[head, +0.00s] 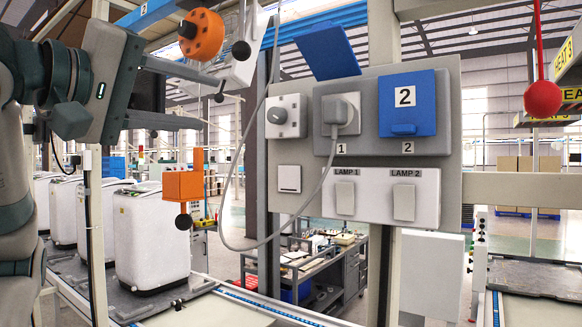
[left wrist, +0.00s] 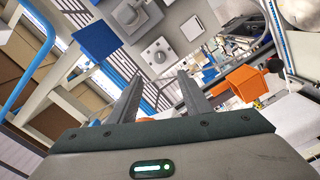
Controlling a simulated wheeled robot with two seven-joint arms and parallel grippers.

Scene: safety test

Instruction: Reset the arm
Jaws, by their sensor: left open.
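My left gripper (head: 212,102) is at the upper left of the head view, its two fingers pointing right toward the panel. The fingers are apart with nothing between them. In the left wrist view the open fingers (left wrist: 161,75) reach up over a blurred, tilted background. The left arm comes in along the left edge. The grey panel (head: 370,168) is right of the fingertips, apart from them. My right gripper is out of view.
The panel bears a knob (head: 278,115), a plugged-in grey plug (head: 338,112) with a hanging cable, a shut blue cover (head: 408,104) and two lamp switches (head: 345,198). An orange disc (head: 203,35) and orange box (head: 183,185) hang near the gripper. A red ball (head: 543,99) hangs at right.

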